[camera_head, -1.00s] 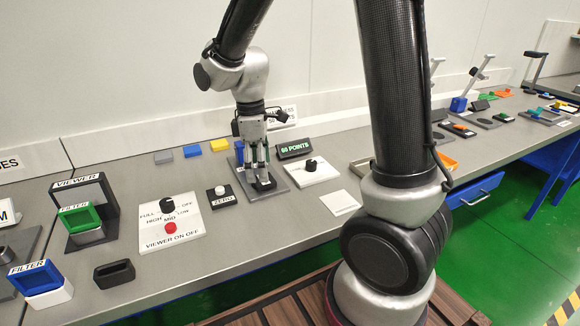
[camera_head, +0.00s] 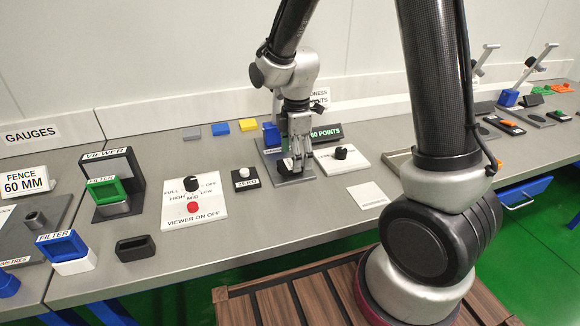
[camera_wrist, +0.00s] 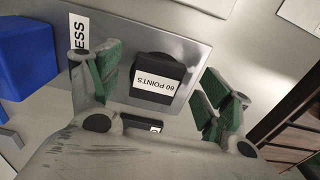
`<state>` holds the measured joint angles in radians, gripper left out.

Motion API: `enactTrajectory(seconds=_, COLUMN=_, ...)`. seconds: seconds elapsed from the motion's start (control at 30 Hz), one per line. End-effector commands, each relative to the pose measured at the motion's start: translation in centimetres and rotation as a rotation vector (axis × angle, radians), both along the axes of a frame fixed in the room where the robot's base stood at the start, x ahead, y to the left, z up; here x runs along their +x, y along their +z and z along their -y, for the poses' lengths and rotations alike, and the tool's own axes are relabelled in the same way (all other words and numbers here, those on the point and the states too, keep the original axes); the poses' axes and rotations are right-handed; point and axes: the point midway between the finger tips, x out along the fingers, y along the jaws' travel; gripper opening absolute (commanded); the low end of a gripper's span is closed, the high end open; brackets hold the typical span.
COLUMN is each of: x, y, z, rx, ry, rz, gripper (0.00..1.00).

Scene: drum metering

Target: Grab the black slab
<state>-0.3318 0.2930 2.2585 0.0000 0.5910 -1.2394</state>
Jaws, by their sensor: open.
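The black slab (camera_wrist: 157,78) carries a white label reading "60 POINTS" and lies on a shiny grey plate (camera_wrist: 200,45) in the wrist view. My gripper (camera_wrist: 165,80) is open, with its green-padded fingers on either side of the slab and a visible gap at each side. It does not look gripped. In the head view my gripper (camera_head: 297,162) is over the grey plate (camera_head: 272,161) beside a blue block (camera_head: 271,135), and it mostly hides the slab there.
A dark display (camera_head: 326,132) reading "60 POINTS" stands behind, and a white panel with a black knob (camera_head: 341,153) is to the right. A small ZERO button box (camera_head: 244,178) and a viewer control panel (camera_head: 194,202) are to the left. A black hollow block (camera_head: 135,248) stands near the front edge.

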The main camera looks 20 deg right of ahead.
Motion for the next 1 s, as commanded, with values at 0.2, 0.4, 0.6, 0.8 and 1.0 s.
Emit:
enactTrajectory(seconds=0.2, x=0.02, y=-1.56, z=-0.07, rx=0.000, ry=0.000, rz=0.001, gripper=0.79)
enactTrajectory(seconds=0.4, x=0.03, y=-1.53, z=-0.08, rx=0.000, ry=0.000, rz=0.001, gripper=0.71)
enactTrajectory(seconds=0.6, x=0.03, y=-1.53, z=-0.08, rx=0.000, ry=0.000, rz=0.001, gripper=0.35)
enactTrajectory(seconds=0.8, x=0.03, y=-1.52, z=-0.08, rx=0.000, ry=0.000, rz=0.001, gripper=0.25)
enactTrajectory(seconds=1.0, x=0.11, y=-0.56, z=-0.11, rx=0.001, ry=0.000, rz=0.004, gripper=0.25)
